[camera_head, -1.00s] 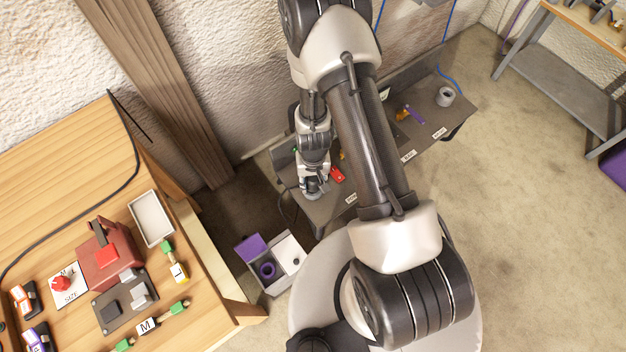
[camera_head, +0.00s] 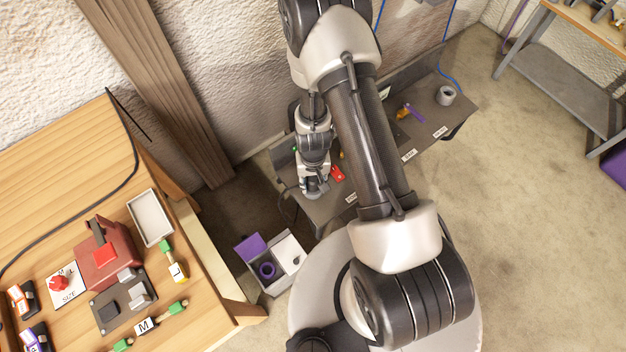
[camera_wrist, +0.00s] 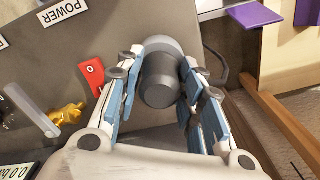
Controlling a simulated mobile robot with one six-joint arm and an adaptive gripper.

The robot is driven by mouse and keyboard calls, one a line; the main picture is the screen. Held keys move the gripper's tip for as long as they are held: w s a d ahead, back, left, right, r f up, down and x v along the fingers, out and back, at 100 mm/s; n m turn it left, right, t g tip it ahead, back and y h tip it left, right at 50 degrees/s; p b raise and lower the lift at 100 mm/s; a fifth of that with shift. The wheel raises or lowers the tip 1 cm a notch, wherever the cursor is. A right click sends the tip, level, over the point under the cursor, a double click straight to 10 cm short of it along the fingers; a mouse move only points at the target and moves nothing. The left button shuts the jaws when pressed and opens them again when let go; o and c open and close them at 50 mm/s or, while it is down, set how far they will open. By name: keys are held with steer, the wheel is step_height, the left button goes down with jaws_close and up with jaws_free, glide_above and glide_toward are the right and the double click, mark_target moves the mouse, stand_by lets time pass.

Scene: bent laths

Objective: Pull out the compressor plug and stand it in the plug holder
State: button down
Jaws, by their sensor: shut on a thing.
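My gripper (camera_wrist: 160,82) is shut on the compressor plug (camera_wrist: 162,88), a dark grey, round-ended body between the blue-grey finger pads. A dark cable (camera_wrist: 220,66) curves away beside it. A wider, lighter grey part shows behind the plug. I cannot tell whether the plug is still seated or clear of its socket. In the head view my gripper (camera_head: 313,190) is low at the near left end of the dark bench (camera_head: 328,207), and the plug is hidden there. A grey round cup (camera_head: 445,96), which looks like the plug holder, stands near the bench's far right end.
A red tag (camera_wrist: 92,76), a brass fitting (camera_wrist: 67,113) and a POWER label (camera_wrist: 63,11) lie left of my fingers. A crate (camera_head: 272,287) with a purple ring stands on the floor below the bench. A wooden table (camera_head: 60,200) is at left.

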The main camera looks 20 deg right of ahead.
steer(key=shift+f, duration=0.2)
steer(key=c, duration=1)
jaws_free()
steer(key=shift+o, duration=0.4)
steer(key=o, duration=0.4)
steer(key=shift+r+p, duration=3.6)
steer(key=shift+r, duration=0.2)
